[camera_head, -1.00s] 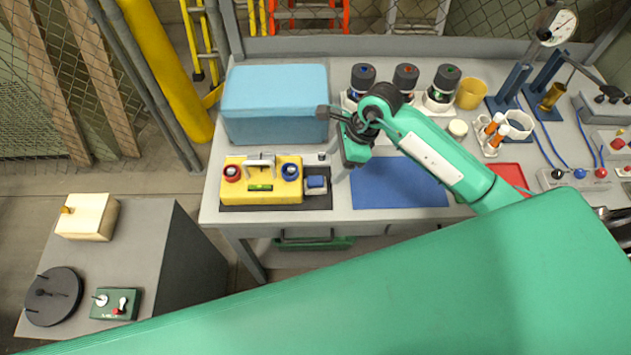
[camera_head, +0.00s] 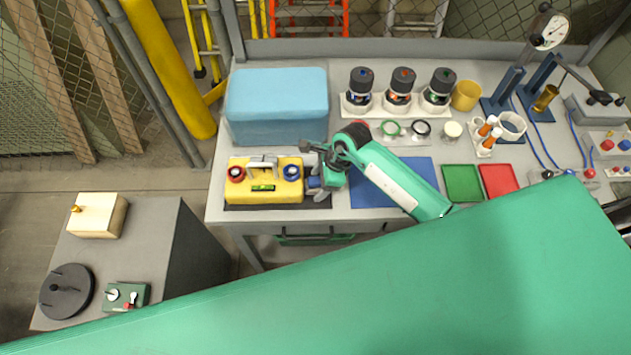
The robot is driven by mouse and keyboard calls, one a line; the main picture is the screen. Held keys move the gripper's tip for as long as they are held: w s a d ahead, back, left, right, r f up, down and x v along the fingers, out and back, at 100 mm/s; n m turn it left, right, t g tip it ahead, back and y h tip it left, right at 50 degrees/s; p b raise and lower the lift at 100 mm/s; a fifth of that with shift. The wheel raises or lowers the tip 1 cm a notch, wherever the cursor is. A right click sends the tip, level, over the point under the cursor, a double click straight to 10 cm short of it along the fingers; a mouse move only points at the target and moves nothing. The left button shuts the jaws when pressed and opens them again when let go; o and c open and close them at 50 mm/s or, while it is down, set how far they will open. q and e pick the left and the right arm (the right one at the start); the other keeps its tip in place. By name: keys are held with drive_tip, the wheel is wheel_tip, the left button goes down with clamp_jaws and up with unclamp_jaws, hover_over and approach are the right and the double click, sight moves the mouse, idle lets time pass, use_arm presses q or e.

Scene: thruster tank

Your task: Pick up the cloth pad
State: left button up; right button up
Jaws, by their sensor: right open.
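A small blue pad (camera_head: 312,182), which I take to be the cloth pad, sits just right of the yellow box (camera_head: 262,187) on a dark mat (camera_head: 262,206). My right gripper (camera_head: 319,188) is open and points down at the pad. Its grey fingers are right at the pad's right side and cover much of it. I cannot tell whether they touch it or straddle it. My left gripper is not in view.
A light-blue case (camera_head: 276,104) stands behind the yellow box. A flat blue mat (camera_head: 392,188) lies right of the gripper. Dark bottles (camera_head: 398,86) stand behind it. Green (camera_head: 462,183) and red (camera_head: 499,180) squares lie farther right.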

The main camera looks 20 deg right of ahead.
drive_tip(key=shift+c, duration=0.3)
drive_tip(key=c, duration=1)
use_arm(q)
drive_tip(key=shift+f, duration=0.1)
use_arm(e)
drive_tip(key=shift+r, duration=0.15)
